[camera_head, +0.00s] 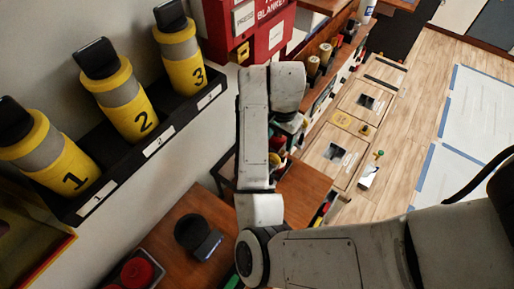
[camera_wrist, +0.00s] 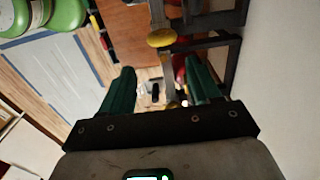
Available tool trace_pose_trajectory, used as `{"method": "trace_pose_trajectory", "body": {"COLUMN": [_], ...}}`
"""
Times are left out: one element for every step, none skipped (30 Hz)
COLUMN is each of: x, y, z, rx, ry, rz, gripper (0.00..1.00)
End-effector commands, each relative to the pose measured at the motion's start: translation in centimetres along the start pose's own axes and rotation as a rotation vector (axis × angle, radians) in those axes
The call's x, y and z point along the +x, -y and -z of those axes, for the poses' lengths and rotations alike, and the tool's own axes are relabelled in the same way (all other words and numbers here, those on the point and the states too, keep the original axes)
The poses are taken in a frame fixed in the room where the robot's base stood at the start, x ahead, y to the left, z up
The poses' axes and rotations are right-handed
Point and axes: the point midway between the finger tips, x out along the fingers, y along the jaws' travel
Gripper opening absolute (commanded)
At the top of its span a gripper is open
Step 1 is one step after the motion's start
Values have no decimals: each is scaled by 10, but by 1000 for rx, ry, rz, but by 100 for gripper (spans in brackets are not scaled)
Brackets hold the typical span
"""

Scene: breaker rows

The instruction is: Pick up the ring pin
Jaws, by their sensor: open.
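In the wrist view, my gripper (camera_wrist: 158,85) is open, with its two dark green fingers spread apart. No ring pin can be made out for certain in either view. A small pale piece with a dark middle (camera_wrist: 154,92) shows in the gap between the fingers, and a bright metallic bit lies close to the right finger; I cannot tell what they are. A yellow oval knob (camera_wrist: 162,37) shows beyond the fingertips. In the head view my arm hides most of my gripper and what is in front of it.
Three numbered yellow cylinders (camera_head: 120,98) stand in a black rack at left. A red box (camera_head: 262,28) is on the wall. A black round object (camera_head: 198,236) sits on the brown wooden surface (camera_head: 160,238). Wooden floor with blue-taped sheets (camera_head: 478,110) lies at right. Green cylinders (camera_wrist: 55,15) show in the wrist view.

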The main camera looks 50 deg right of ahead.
Motion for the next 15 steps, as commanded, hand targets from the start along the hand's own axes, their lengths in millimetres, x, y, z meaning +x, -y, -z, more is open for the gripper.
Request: {"method": "trace_pose_trajectory", "body": {"x": [0, 2, 4, 8, 12, 18, 23, 28, 37, 43, 47, 50, 53, 55, 56], "y": [0, 0, 0, 0, 0, -1, -1, 0, 0, 0, 0, 0, 0, 0, 0], "z": [-3, -4, -4, -5, -5, -5, -5, -5, -5, -5, -5, -5, -5, -4, -4], "rx": [8, 11, 13, 14, 15, 14, 13, 12, 13, 13, 13, 13, 14, 14, 14], "ry": [10, 13, 15, 16, 16, 16, 16, 15, 16, 16, 15, 14, 14, 14, 14], "rz": [-3, -4, -6, -7, -7, -9, -9, -8, -7, -6, -5, -4, -4, -4, -4], "gripper": [62, 62, 62, 62, 62, 62, 62, 62, 62, 62, 62, 62, 62, 62, 62]}}
